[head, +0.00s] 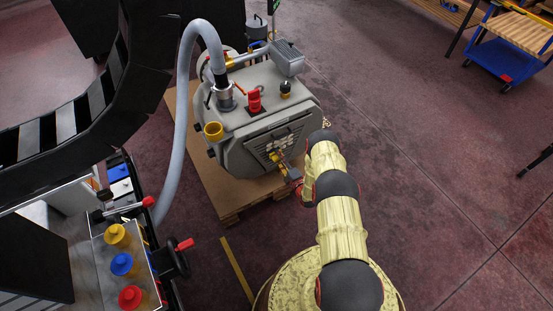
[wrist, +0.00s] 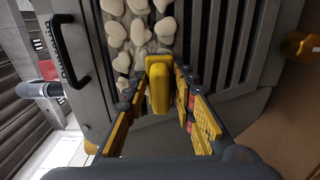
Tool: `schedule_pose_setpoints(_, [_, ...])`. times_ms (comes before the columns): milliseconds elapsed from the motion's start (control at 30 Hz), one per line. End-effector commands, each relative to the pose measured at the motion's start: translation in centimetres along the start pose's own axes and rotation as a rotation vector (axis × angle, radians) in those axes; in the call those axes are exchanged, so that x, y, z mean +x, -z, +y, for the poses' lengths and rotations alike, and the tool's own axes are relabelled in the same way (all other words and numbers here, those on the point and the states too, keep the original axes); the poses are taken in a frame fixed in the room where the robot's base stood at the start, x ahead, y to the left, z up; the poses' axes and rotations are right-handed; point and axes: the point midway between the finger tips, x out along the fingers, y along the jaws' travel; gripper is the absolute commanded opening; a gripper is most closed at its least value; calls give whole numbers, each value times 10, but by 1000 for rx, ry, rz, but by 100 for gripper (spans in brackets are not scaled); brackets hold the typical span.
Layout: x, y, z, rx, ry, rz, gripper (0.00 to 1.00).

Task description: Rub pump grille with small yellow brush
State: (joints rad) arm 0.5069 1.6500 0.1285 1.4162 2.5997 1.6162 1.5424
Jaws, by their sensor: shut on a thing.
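The small yellow brush (wrist: 158,86) is between the fingers of my gripper (wrist: 157,98) in the wrist view. My gripper is shut on it. The pump grille (wrist: 235,45) has dark slots between grey bars and lies right behind the brush. Pale, rounded patches (wrist: 138,35) cover part of the grille, above and left of the brush. The brush's bristles are hidden, so I cannot tell whether they touch the grille. In the head view, the grey pump (head: 240,110) stands with its grille (head: 284,143) facing my gripper (head: 283,168), which is close in front of it.
The pump rests on a wooden pallet (head: 208,170). A grey hose (head: 171,150) arches up from its left. A black handle (wrist: 67,50) juts out left of the grille. A panel with yellow, blue and red knobs (head: 122,264) stands lower left.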

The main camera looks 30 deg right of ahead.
Motion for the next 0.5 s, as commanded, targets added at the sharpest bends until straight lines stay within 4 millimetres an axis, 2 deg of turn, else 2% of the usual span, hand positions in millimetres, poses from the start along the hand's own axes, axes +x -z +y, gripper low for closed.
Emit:
schedule_pose_setpoints(133, [-1, -13, 0, -1, 0, -1, 6])
schedule_pose_setpoints(500, [0, -28, 0, -1, -1, -1, 6])
